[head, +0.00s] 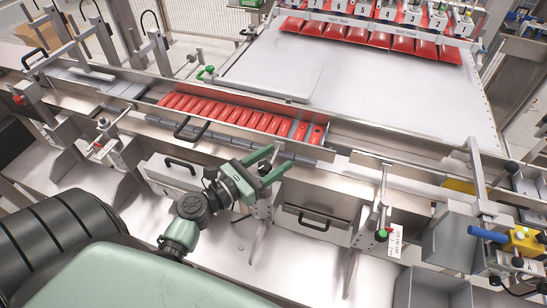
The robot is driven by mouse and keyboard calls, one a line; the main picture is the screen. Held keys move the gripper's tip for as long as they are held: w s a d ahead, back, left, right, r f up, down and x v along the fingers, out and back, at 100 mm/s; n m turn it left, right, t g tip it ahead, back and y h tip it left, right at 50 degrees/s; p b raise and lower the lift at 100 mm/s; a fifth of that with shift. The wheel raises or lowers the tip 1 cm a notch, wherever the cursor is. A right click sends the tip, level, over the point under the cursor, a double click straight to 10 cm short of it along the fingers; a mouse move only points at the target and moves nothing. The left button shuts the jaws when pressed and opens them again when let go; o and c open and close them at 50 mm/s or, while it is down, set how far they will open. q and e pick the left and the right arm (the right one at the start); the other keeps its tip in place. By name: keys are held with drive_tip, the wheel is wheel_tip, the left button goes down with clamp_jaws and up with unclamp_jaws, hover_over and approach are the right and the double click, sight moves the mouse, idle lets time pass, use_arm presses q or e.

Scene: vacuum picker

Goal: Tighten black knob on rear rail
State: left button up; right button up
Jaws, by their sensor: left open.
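My left gripper (281,156) is open and empty, with two green fingers pointing up and right. It is over the front edge of the conveyor, in front of the row of red packs. The rear rail (245,92) runs behind those packs. A small dark knob (191,57) shows near its left part, beside a green clamp handle (206,71); it is too small to tell whether it is the task's black knob or how tight it is. The gripper is well apart from it, nearer to me. My right gripper is not in view.
Red packs (240,113) stand in a row in the channel. A flat pale plate (350,85) lies behind, with more red packs (370,37) under numbered suction heads. Brackets and posts (125,155) stand at left. A yellow block with a blue handle (488,234) is at right.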

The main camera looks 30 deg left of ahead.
use_arm(q)
clamp_jaws()
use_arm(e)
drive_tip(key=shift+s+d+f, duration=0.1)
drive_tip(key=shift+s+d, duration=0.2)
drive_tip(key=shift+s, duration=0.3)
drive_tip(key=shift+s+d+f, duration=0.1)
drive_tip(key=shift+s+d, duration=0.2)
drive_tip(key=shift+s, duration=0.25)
